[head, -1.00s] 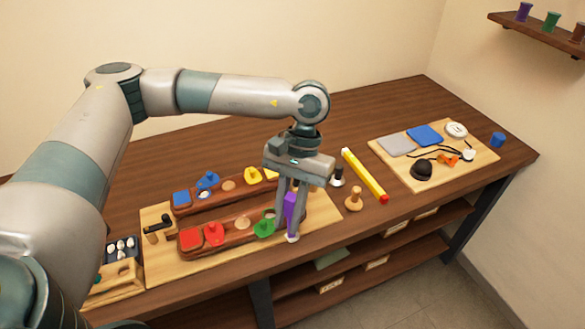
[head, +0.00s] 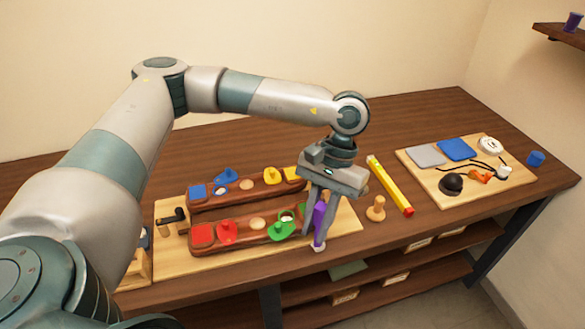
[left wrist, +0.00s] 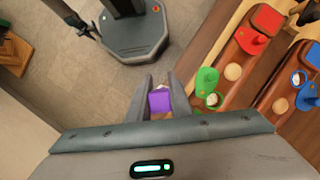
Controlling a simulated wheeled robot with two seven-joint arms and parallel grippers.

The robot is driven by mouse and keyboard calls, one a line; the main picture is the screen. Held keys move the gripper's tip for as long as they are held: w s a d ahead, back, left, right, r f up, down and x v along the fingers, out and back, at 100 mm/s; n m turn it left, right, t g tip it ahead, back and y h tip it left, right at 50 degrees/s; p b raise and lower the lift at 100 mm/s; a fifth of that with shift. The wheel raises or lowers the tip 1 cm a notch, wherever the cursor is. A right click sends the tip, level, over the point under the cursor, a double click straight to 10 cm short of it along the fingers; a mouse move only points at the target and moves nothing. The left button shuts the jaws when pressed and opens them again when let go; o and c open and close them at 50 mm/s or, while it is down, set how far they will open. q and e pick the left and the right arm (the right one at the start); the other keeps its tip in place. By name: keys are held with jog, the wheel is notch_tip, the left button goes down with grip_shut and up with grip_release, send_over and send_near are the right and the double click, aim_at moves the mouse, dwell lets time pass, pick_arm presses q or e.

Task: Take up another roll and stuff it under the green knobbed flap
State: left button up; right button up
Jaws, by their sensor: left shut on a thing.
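My left gripper (head: 317,232) is shut on a purple block-shaped piece (head: 320,218). A whitish part shows below it at the fingertips; I cannot tell if it belongs to the piece. The left wrist view shows the purple piece (left wrist: 160,100) between the fingers. The green knobbed flap (head: 280,231) is on the front brown wooden block, just left of my left gripper and apart from it. The green flap also shows in the left wrist view (left wrist: 206,79), beside a green-rimmed round opening with something white (left wrist: 213,99) in it. My right gripper is out of view.
The front wooden block (head: 246,237) also carries a red square and a red flap (head: 227,233). A rear block (head: 245,195) carries blue and yellow pieces. A board (head: 430,178) lies farther right.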

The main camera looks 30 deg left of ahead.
pick_arm(q)
jog(key=n, duration=0.2)
jog(key=h, duration=0.1)
jog(key=shift+w+d+r+n+p, duration=0.25)
jog(key=shift+d+r+n+p, duration=0.05)
jog(key=shift+d+n+p, duration=0.1)
jog(key=n, duration=0.1)
jog(key=w+r+n+h+p, duration=0.1)
jog(key=n, duration=0.1)
jog(key=shift+a+t, duration=0.2)
jog(key=shift+t, duration=0.1)
jog(key=w+a+r+n+t+h+p, duration=0.1)
jog(key=w+a+r+n+t, duration=0.1)
jog(key=a+n, duration=0.3)
jog(key=w+a+r+n+t+h+p, duration=0.1)
jog(key=a+n, duration=0.4)
jog(key=n, duration=0.6)
jog(key=shift+w+r+t+p, duration=0.45)
jog(key=shift+r+t, duration=0.5)
jog(key=shift+t, duration=0.25)
jog(key=shift+f, duration=0.15)
jog(key=shift+f+b, duration=1.1)
jog(key=shift+f, duration=1.3)
